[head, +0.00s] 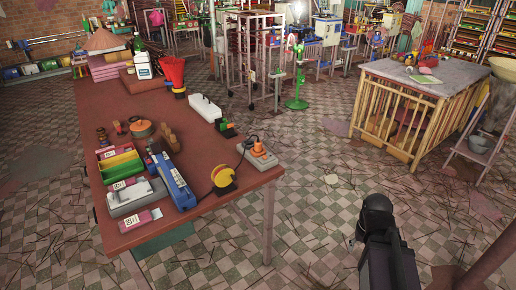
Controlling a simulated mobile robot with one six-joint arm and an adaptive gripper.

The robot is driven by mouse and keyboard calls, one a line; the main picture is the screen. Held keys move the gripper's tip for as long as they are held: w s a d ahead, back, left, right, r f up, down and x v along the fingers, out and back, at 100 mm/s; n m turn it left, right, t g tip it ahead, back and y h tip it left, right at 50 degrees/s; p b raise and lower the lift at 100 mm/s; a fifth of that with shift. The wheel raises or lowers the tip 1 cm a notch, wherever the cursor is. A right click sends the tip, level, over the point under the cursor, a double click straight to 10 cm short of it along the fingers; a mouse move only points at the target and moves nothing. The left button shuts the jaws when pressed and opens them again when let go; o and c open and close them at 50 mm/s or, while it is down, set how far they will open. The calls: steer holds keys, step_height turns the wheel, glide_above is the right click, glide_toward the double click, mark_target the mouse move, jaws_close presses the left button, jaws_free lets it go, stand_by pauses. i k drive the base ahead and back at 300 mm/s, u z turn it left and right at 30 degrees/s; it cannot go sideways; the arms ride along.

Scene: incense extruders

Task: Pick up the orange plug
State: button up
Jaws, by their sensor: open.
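The orange plug (252,140) appears as a small orange piece on a pale and orange block, probably a socket strip (262,156), near the right front corner of the red-brown table (185,226). A dark cable runs beside it. The plug is small, and I cannot tell whether it sits in the block. My gripper (377,205) is black and stands over the tiled floor, to the right of the table and well apart from the plug. It is open, with nothing seen in it.
A yellow disc on a dark base (223,178) stands left of the plug. A blue box (176,184), a green-lined tray (119,163) and a white block (206,108) are also on the table. A slatted wooden table (412,72) stands at the right. Thin sticks litter the floor.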

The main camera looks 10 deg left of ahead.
mark_target(258, 148)
steer(key=u, duration=0.05)
steer(key=i, duration=1)
steer(key=z, duration=0.05)
